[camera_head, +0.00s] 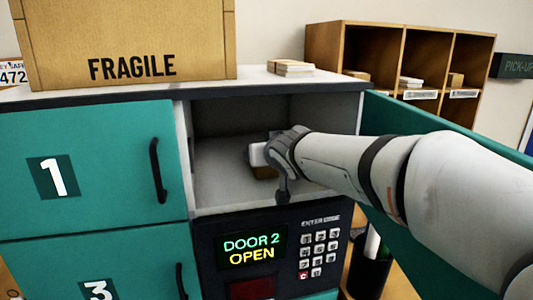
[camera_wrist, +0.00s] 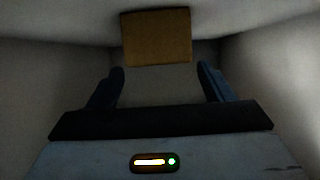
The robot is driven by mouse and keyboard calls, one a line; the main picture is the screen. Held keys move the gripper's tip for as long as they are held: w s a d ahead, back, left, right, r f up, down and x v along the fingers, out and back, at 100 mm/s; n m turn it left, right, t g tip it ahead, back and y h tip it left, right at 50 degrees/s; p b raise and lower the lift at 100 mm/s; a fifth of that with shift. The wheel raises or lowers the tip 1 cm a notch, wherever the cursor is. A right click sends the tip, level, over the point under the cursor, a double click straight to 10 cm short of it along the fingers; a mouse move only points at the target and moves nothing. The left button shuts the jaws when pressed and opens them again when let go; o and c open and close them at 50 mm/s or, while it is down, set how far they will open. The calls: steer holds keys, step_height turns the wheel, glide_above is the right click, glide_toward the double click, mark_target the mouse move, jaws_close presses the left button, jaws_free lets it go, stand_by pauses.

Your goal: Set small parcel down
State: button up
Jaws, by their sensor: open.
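The small parcel (camera_wrist: 157,38) is a brown box in the dim locker compartment, ahead of my fingertips in the wrist view. My gripper (camera_wrist: 160,88) is open, with its two dark fingers apart and bare floor between them. In the head view my gripper (camera_head: 262,155) reaches into the open compartment (camera_head: 222,180) above the keypad. The parcel appears to rest on the compartment floor.
The open teal door (camera_head: 400,118) stands to the right, behind my arm. Doors 1 (camera_head: 100,165) and 3 (camera_head: 110,265) are shut. The keypad display (camera_head: 250,250) reads "DOOR 2 OPEN". A large FRAGILE carton (camera_head: 130,40) sits on top. Compartment walls are close on both sides.

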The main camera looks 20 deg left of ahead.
steer(key=v, duration=0.9)
steer(key=shift+s+d+b, duration=0.2)
steer(key=shift+s+b, duration=0.1)
steer(key=shift+b, duration=0.15)
steer(key=shift+r, duration=0.1)
